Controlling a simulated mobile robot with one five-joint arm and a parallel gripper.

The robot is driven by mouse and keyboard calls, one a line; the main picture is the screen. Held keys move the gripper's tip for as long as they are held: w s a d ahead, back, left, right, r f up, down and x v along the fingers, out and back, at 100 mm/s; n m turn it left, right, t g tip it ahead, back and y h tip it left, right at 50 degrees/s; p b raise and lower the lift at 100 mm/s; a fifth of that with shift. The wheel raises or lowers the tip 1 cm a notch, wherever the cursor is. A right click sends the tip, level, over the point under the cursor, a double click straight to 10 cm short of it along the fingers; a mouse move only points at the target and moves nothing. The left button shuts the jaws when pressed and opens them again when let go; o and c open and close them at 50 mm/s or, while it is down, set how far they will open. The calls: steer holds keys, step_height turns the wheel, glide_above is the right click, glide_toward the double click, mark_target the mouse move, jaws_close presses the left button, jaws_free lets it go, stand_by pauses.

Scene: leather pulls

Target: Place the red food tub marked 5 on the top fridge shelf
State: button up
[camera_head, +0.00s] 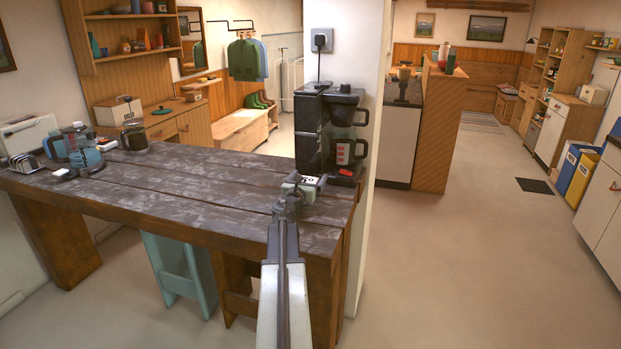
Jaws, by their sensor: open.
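My gripper (304,181) is at the end of my outstretched arm, over the right end of the dark plank table (200,182). Its jaws are open. A small pale green box with a white label (299,192) is at the jaws; its mark is too small to read surely, and I cannot tell whether the jaws touch it. I cannot make out a red food tub marked 5. No open fridge or fridge shelf can be made out.
A black coffee maker (330,130) stands just behind my gripper, against a white pillar (372,60). A glass jug (82,145) and a toaster (30,135) stand at the table's left. Bins (580,178) and a white cabinet (603,205) line the right.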

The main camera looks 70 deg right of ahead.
steer(key=a, duration=1.1)
steer(key=shift+s+a, duration=0.3)
steer(key=shift+s, duration=0.05)
steer(key=shift+o, duration=0.4)
steer(key=d, duration=0.4)
steer(key=shift+w+d, duration=0.2)
steer(key=shift+w, duration=0.2)
steer(key=d, duration=0.8)
steer(key=shift+f, duration=0.15)
